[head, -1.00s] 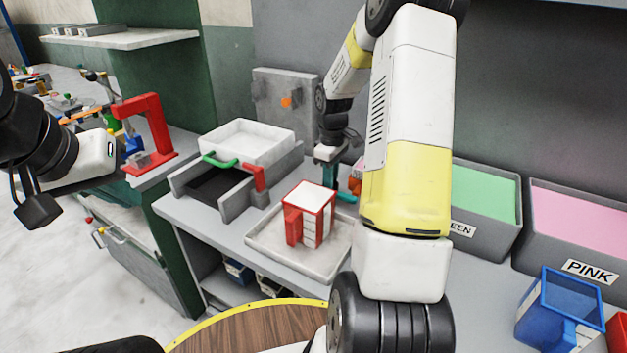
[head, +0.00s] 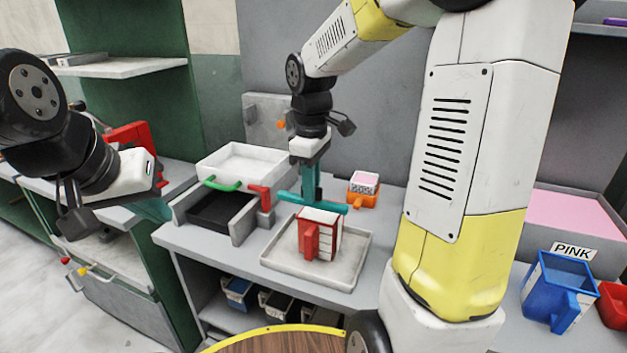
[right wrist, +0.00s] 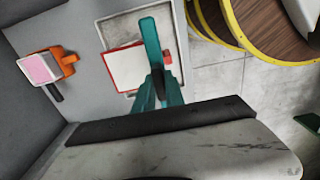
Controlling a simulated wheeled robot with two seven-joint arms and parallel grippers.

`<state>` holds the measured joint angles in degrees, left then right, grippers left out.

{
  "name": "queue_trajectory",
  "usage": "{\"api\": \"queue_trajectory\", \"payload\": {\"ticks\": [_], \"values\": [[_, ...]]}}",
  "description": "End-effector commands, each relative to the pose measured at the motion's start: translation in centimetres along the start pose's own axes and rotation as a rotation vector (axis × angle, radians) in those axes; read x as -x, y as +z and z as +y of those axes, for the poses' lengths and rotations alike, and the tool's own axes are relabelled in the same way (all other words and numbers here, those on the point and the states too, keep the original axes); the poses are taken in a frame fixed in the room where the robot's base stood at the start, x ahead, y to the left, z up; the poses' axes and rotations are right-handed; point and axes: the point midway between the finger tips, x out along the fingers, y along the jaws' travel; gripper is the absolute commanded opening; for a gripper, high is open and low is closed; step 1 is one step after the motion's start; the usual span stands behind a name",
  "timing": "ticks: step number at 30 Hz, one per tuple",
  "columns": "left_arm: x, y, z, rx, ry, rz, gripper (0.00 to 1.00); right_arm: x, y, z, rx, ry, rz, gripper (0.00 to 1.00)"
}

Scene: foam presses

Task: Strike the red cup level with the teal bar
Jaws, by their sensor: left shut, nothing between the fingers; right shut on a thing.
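The red cup (head: 311,241) stands upright on a grey tray (head: 352,272), with white fill showing at its top. The fill also shows in the right wrist view (right wrist: 128,68). My right gripper (head: 310,163) is shut on the upright grip of the teal bar (head: 330,207). The bar lies crosswise at the cup's far rim in the head view; I cannot tell whether it touches. The bar (right wrist: 151,42) overlaps one edge of the cup in the right wrist view. My left gripper (head: 150,170) is shut and empty at the left, far from the cup; its fingertips are hard to make out.
A white bin (head: 245,160) in a grey frame with a green handle stands left of the tray. An orange cup (head: 361,200) with a pink top stands behind to the right. A blue cup (head: 548,290) and a PINK bin (head: 575,212) are further right.

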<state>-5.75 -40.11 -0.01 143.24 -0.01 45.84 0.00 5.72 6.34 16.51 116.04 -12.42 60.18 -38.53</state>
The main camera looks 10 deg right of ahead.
Motion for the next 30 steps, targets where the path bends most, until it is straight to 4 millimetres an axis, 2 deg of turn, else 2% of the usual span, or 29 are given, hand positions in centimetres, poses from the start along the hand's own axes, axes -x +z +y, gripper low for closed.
{"api": "queue_trajectory", "payload": {"ticks": [8,30], "values": [[0.0,0.0,0.0,0.0,0.0,0.0,0.0,-0.7,-0.1,-0.4,0.006,0.0,-0.001,0.0],[0.0,0.0,0.0,0.0,0.0,0.0,0.0,-5.2,-0.1,-0.4,0.005,0.0,-0.001,0.0]]}}
